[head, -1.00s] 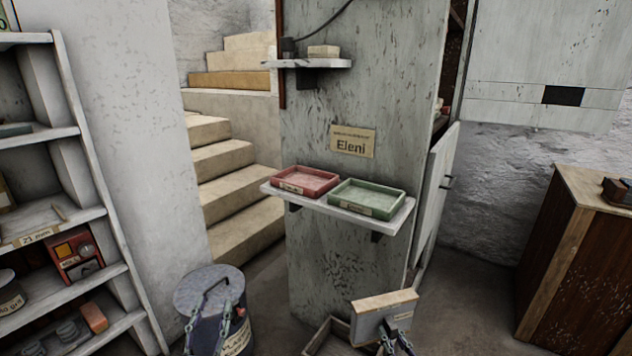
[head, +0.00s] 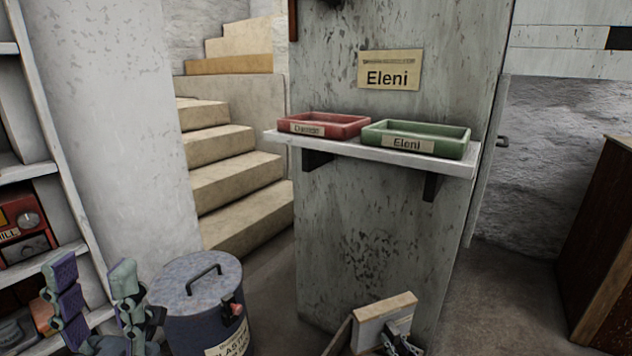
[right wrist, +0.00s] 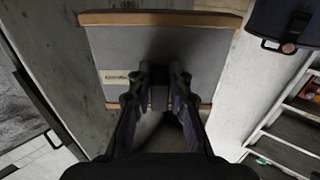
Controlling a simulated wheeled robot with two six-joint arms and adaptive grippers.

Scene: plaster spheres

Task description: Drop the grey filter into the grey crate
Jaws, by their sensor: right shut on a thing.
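The grey filter (head: 378,322) is a flat panel with tan wooden edges, low in the head view in front of the grey column. My right gripper (head: 400,342) is shut on it and holds it tilted. In the right wrist view the filter's grey face (right wrist: 205,60) with a small label fills the middle, and the fingers (right wrist: 160,78) meet it. Part of a greyish crate (head: 338,338) shows beside the filter at the bottom edge; the filter and frame edge hide most of it. My left gripper (head: 97,285) is open and empty, its fingers apart at lower left.
A blue-grey lidded drum (head: 185,278) stands between my grippers. A wall shelf (head: 455,165) above the filter carries a red tray (head: 345,121) and a green tray (head: 450,133). Shelving (head: 30,170) stands at left, a brown cabinet (head: 605,250) at right. Stairs (head: 225,165) rise behind.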

